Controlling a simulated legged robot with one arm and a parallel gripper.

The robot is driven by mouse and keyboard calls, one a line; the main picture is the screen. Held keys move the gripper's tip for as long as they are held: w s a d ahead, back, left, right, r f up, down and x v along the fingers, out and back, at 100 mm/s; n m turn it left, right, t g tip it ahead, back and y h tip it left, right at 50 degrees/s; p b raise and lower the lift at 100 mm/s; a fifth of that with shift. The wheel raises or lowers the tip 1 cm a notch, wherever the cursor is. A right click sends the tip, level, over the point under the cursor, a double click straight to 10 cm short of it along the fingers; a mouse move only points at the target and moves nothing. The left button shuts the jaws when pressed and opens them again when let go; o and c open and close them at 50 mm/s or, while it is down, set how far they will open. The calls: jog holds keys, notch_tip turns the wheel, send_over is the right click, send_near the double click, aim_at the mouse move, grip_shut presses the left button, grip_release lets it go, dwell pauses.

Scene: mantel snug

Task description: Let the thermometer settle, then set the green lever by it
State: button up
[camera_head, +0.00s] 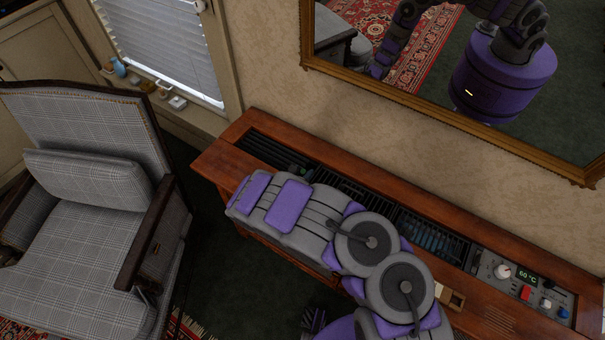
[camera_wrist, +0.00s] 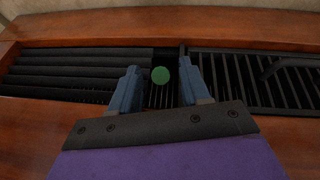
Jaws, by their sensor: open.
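The thermometer shows in the head view as a small display (camera_head: 528,275) with green digits that read 60 °C, on a grey panel at the right end of the wooden top. The green lever shows in the wrist view as a round green knob (camera_wrist: 160,75) over a dark slot between two black grilles. My gripper (camera_wrist: 158,67) is open, with one blue finger on each side of the knob. Gaps show between the knob and both fingers in that view.
The wooden top (camera_head: 222,158) carries black grilles (camera_head: 432,238) along the wall. The panel also has a white knob (camera_head: 502,271), a red switch (camera_head: 526,293) and a blue knob (camera_head: 563,313). A gilt-framed mirror (camera_head: 440,113) hangs behind. A checked armchair (camera_head: 85,235) stands at left.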

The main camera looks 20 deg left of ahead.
jog(key=shift+w+f, duration=0.15)
jog(key=shift+w, duration=0.4)
jog(key=shift+c, duration=0.4)
grip_shut()
